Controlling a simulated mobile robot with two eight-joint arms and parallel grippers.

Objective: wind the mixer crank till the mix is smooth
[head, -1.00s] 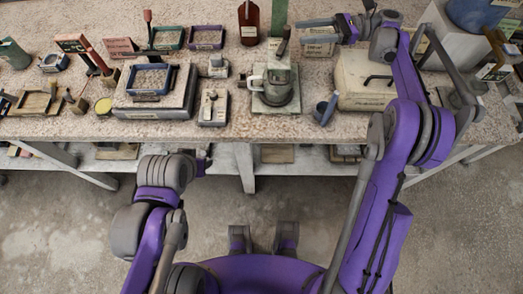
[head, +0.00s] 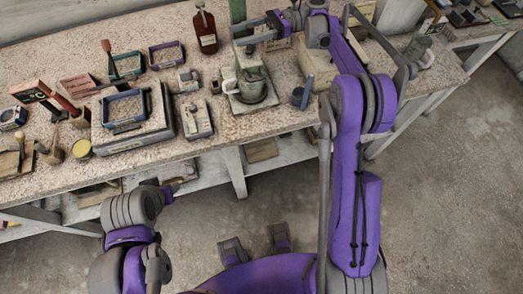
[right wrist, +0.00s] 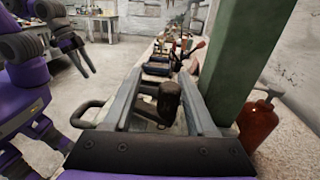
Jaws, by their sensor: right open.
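The mixer stands on the bench, with a grey-green pot (head: 251,84) on a square base and a green column (head: 238,12) behind. My right gripper (head: 247,32) is open at the top of the mixer, beside the column. In the right wrist view a dark knob (right wrist: 169,100), seemingly the crank's grip, shows between the spread fingers, and the green column (right wrist: 243,60) rises on the right. I cannot tell whether a finger touches the knob. The mix inside the pot cannot be made out. My left gripper (head: 178,185) is low in front of the bench; its fingers look apart in the right wrist view (right wrist: 82,58).
A brown bottle (head: 206,30) stands left of the column. A pale box (head: 318,68) is right of the mixer, with a small blue-grey cup (head: 300,97) in front. A sieve tray (head: 125,108) on a slab and several tools crowd the left. The floor in front is clear.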

